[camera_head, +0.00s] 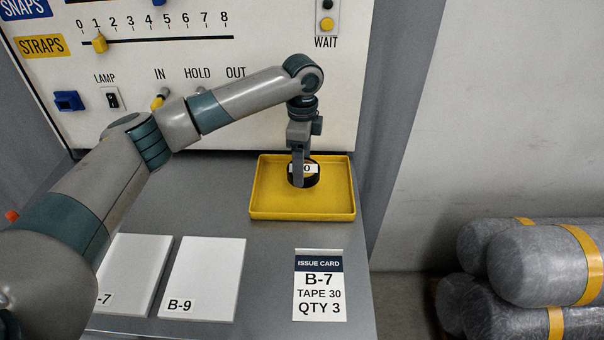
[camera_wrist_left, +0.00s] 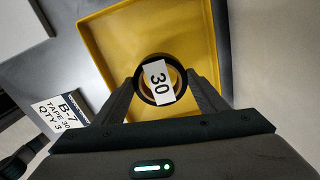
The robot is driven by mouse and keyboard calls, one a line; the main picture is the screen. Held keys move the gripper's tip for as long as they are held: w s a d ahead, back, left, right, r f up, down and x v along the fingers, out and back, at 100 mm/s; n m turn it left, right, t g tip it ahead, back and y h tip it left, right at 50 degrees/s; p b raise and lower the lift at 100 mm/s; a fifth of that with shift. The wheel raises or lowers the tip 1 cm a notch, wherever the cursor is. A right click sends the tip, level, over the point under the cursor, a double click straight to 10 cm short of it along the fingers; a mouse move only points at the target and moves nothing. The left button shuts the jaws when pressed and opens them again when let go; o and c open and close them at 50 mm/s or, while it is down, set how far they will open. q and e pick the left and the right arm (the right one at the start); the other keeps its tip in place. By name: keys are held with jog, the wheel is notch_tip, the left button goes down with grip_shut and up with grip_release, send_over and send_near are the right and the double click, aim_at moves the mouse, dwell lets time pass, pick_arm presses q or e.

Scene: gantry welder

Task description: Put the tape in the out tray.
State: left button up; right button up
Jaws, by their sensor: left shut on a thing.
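The tape is a black roll with a white label reading 30, seen in the left wrist view as the tape roll (camera_wrist_left: 159,80) between two dark fingers. In the head view the tape (camera_head: 311,174) is partly hidden behind a finger. My left gripper (camera_head: 300,178) is shut on it, over the yellow tray (camera_head: 331,210). The tray also shows in the left wrist view (camera_wrist_left: 112,42), with no other thing visible in it. I cannot tell whether the tape touches the tray floor. My right gripper is not in view.
An issue card (camera_head: 319,290) reading B-7, TAPE 30, QTY 3 stands in front of the tray. Two white plates, one marked B-9 (camera_head: 205,275), lie to its left. A panel with sliders and switches (camera_head: 190,60) rises behind. Grey cylinders (camera_head: 545,265) lie at right.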

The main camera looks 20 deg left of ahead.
pick_arm(q)
jog(key=shift+f+p, duration=0.45)
jog(key=shift+f, duration=0.1)
notch_tip(320, 180, down, 2)
jog(key=shift+p, duration=0.5)
jog(key=shift+f, duration=0.4)
jog(key=o, duration=1.1)
jog(key=shift+f, duration=0.1)
